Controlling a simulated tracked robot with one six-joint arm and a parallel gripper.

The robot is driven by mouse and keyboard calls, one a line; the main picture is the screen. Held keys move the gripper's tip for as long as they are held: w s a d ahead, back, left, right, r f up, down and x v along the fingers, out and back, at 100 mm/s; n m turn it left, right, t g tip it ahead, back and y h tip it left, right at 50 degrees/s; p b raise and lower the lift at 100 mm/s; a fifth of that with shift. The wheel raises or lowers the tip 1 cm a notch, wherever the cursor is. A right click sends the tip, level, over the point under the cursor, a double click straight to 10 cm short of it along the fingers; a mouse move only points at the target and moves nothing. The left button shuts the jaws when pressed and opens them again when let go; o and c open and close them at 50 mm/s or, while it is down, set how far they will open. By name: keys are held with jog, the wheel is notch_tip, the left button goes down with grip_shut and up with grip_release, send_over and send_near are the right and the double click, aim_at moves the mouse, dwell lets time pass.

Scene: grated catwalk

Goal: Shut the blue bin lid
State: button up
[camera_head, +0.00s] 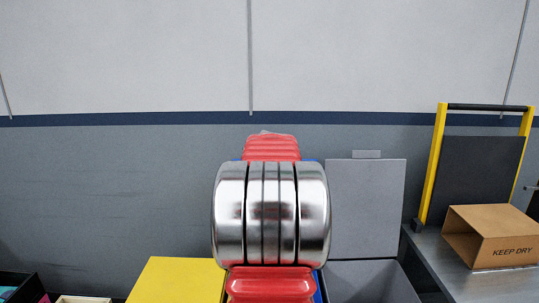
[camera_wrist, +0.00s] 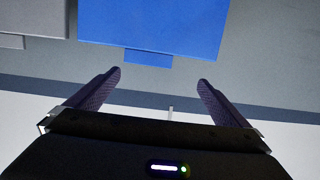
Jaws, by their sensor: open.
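The blue bin lid (camera_wrist: 152,25) stands upright and open in the wrist view, with a small blue tab (camera_wrist: 148,58) on its edge. My gripper (camera_wrist: 160,76) is open and empty. The tab shows between the fingertips in the picture; I see no contact, and the depth between them is hard to judge. In the head view my red and metal arm hides nearly all of the blue bin (camera_head: 319,287) and its lid; only thin blue slivers show beside the arm. My gripper is hidden in the head view.
A grey bin (camera_head: 370,285) with its grey lid (camera_head: 365,208) upright stands right of the blue one. A yellow surface (camera_head: 178,281) lies left. Farther right, a metal table (camera_head: 450,272) holds an open cardboard box (camera_head: 492,236) near a yellow-framed panel (camera_head: 479,170). A wall stands behind.

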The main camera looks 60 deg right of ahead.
jog(key=shift+s+d+h, duration=0.3)
jog(key=shift+s+d, duration=0.55)
jog(key=shift+d, duration=0.3)
jog(key=shift+f, duration=0.1)
jog(key=shift+x, duration=6.85)
jog(key=shift+f, duration=0.15)
jog(key=shift+c, duration=0.4)
jog(key=shift+s, duration=0.1)
jog(key=c, duration=1)
jog(key=shift+a, duration=0.2)
jog(key=shift+c, duration=0.6)
